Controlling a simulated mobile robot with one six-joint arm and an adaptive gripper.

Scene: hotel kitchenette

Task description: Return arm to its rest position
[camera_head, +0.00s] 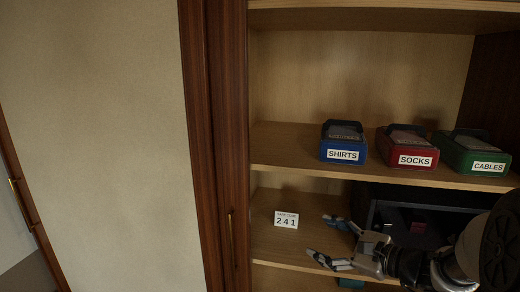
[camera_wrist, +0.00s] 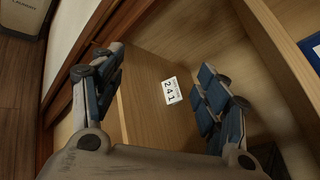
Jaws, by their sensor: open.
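My gripper (camera_head: 330,240) is at the lower right of the head view, in front of the middle shelf. Its two fingers are spread apart with nothing between them. In the wrist view my gripper (camera_wrist: 162,95) shows both blue-padded fingers wide open. In the wrist view the card (camera_wrist: 171,91) appears between the fingers, farther off, and I see no contact. My arm reaches in from the lower right corner.
Blue SHIRTS (camera_head: 343,143), red SOCKS (camera_head: 407,147) and green CABLES (camera_head: 475,153) boxes stand on the upper shelf (camera_head: 285,150). A dark open safe-like box (camera_head: 380,205) sits behind my gripper, holding something dark red. A wooden cabinet edge (camera_head: 228,120) and wall (camera_head: 95,130) are left.

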